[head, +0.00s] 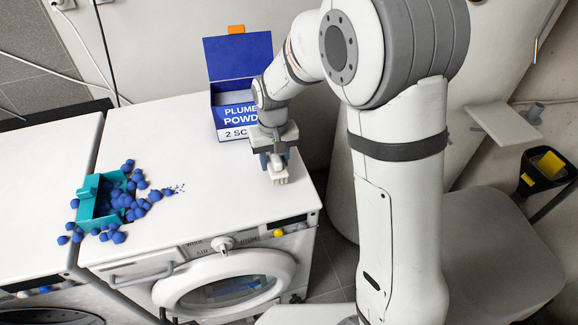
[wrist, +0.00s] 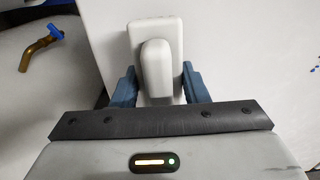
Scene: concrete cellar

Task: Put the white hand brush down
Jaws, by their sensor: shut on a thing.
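My gripper (head: 272,160) is above the right part of the white washing machine top (head: 220,200), in front of the blue powder box (head: 236,112). It is shut on the white hand brush (head: 279,177), whose lower end shows below the fingers in the head view. In the wrist view the brush (wrist: 155,62) stands out between the two blue-grey fingers of my gripper (wrist: 162,85). Whether the brush touches the machine top I cannot tell. Part of its handle is hidden by the gripper.
A teal scoop or box (head: 88,203) lies tipped at the left, with many blue lumps (head: 125,200) spilled around it. The machine top is bare between the lumps and my gripper. The front edge lies close to the brush. A brass tap (wrist: 38,50) shows in the wrist view.

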